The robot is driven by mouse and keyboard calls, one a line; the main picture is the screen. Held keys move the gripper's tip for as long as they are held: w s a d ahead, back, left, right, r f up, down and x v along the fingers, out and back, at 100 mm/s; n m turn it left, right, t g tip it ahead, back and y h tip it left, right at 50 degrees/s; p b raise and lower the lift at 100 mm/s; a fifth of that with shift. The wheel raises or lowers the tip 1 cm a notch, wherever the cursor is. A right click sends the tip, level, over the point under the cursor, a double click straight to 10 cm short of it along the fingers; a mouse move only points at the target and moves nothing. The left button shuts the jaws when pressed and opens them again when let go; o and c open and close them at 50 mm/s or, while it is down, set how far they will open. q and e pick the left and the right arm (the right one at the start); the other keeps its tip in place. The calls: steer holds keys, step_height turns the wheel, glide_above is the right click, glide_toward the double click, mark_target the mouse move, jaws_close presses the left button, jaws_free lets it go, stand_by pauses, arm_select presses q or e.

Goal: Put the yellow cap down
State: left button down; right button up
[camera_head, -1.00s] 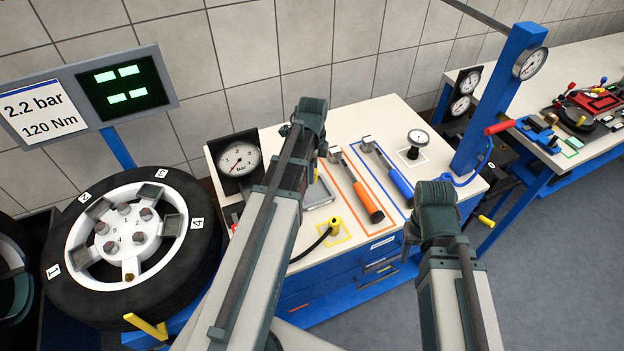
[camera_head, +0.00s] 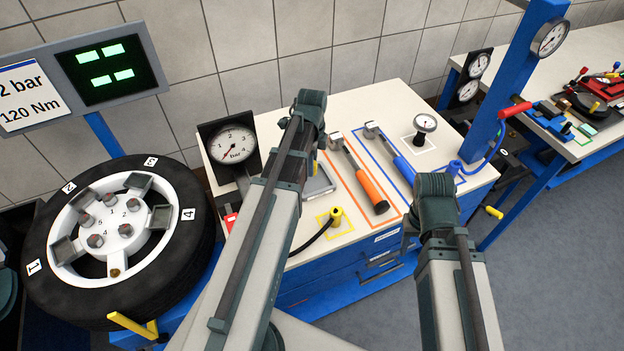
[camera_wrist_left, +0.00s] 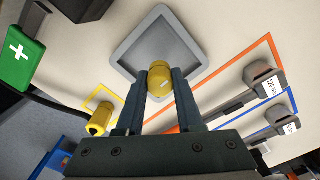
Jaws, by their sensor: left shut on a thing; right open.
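The yellow cap (camera_wrist_left: 160,80) is between the fingers of my left gripper (camera_wrist_left: 158,88), which is shut on it. In the left wrist view it appears over the near corner of a grey square tray (camera_wrist_left: 128,52); whether it touches the tray I cannot tell. In the head view my left arm hides most of this gripper and of the tray (camera_head: 322,182). My right gripper (camera_head: 409,238) hangs at the front right of the workbench, mostly hidden by its own wrist; it is open, with nothing seen in it.
A yellow-ended hose (camera_head: 336,216) lies in a yellow outline beside the tray. Orange-handled (camera_head: 366,188) and blue-handled (camera_head: 395,155) wrenches lie to the right. A pressure gauge (camera_head: 234,145) stands behind left, a wheel (camera_head: 118,238) at far left. Bare white benchtop (camera_head: 375,100) shows at the back.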

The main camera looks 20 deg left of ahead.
arm_select(q)
step_height(320, 180, down, 4)
steer(key=b, duration=0.3)
steer(key=shift+r+b, duration=0.1)
steer(key=shift+b, duration=0.2)
steer(key=c, duration=0.5)
jaws_free()
steer(key=shift+c, duration=0.2)
step_height(320, 180, up, 12)
steer(key=p, duration=1.2)
steer(key=shift+r, duration=0.1)
steer(key=s+d+n, duration=0.6)
steer(key=s+d, duration=0.1)
steer(key=d, duration=0.4)
steer(key=s+d+n+y, duration=0.1)
steer(key=s+d+n, duration=0.5)
steer(key=d, duration=0.4)
steer(key=shift+s+d, duration=0.4)
steer(key=shift+s, duration=0.5)
